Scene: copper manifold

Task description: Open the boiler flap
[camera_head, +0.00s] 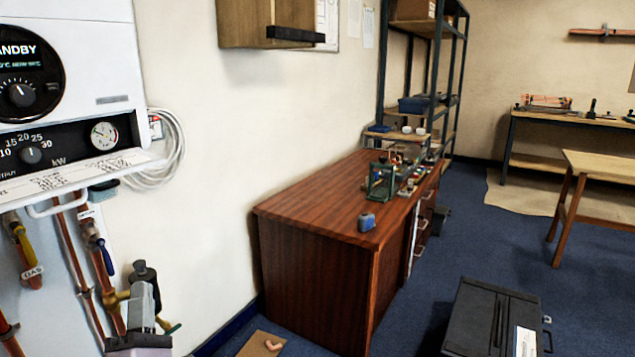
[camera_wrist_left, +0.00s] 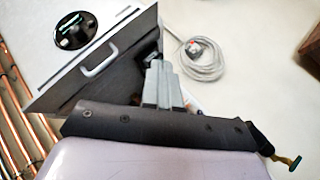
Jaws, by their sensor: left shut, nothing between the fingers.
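The white boiler (camera_head: 75,60) hangs on the wall at the left. Its flap (camera_head: 85,172) is tipped outward below the dark kW control panel (camera_head: 70,142), which is exposed. Printed text shows on the flap's upper face, and a white bar handle (camera_head: 57,207) hangs at its front edge. The handle also shows in the left wrist view (camera_wrist_left: 98,60). My left gripper (camera_head: 142,287) is shut and empty, below and to the right of the flap, apart from the handle. Its grey fingers (camera_wrist_left: 158,66) are together. My right gripper is not in view.
Copper pipes and valves (camera_head: 100,250) run below the boiler, close to my left gripper. A coiled white cable (camera_head: 165,150) hangs to its right. A wooden cabinet (camera_head: 310,270) stands further right, and a black case (camera_head: 490,315) lies on the blue floor.

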